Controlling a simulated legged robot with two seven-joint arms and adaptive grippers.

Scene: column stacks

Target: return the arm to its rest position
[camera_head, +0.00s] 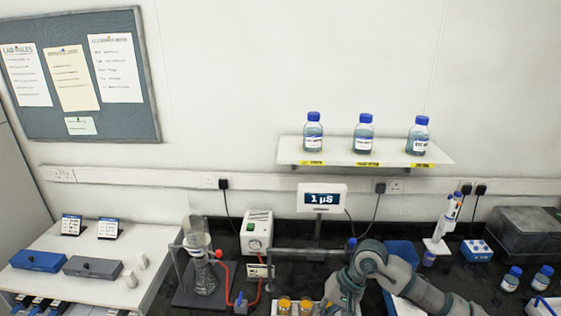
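My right arm (372,258) comes in from the lower right, bends over the black bench, and runs down to the bottom edge. Its fingers do not show, so its gripper is out of view below or hidden. My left arm and gripper are not in view. Two orange-yellow topped containers (284,305) stand just left of the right arm's lower part, partly cut off by the bottom edge.
A glass flask (203,275) on a stand, a white pump box (257,232) and a display (322,197) stand left and behind. A pipette stand (440,235), bottles (511,279) and a blue rack (476,250) are right. A wall shelf (290,150) holds three bottles.

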